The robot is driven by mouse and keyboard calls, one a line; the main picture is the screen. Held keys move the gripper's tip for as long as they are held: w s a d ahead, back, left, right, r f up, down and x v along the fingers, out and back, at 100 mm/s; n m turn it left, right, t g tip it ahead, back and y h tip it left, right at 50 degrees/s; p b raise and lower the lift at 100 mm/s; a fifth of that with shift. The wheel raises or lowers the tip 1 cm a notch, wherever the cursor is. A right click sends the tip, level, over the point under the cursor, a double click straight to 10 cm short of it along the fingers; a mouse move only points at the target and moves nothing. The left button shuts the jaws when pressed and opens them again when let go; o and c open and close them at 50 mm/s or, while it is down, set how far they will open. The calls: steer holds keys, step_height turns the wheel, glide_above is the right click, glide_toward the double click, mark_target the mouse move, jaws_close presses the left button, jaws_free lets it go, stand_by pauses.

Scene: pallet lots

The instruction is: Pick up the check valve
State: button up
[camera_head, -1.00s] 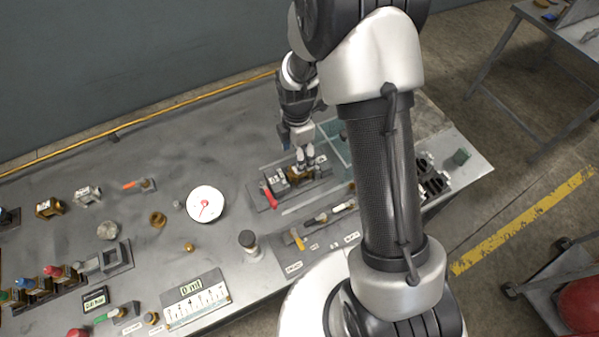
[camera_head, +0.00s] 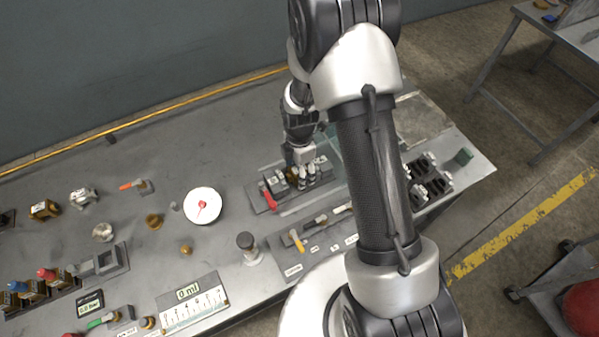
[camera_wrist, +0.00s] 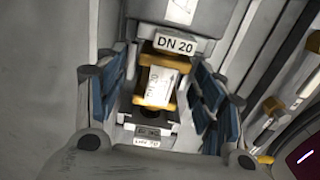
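A brass-coloured fitting with a white marked plate (camera_wrist: 158,86), which looks like the check valve, sits in a grey holder labelled DN 20 (camera_wrist: 175,44) in the wrist view. My gripper (camera_wrist: 163,80) is open, with one blue-padded finger on each side of the fitting. Gaps show between the pads and the fitting. In the head view my gripper (camera_head: 308,178) is down at the rack (camera_head: 262,203) at the back right of the bench, and its fingers largely hide the fitting there.
A red-handled valve (camera_head: 268,197) stands just left of my gripper in the same rack. A yellow-handled part (camera_head: 297,241) lies in a front tray. Black holders (camera_head: 430,180) stand at the right. The bench middle is fairly clear.

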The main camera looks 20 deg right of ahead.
steer(key=c, duration=1.3)
steer(key=shift+c, duration=0.4)
steer(key=shift+r, duration=0.15)
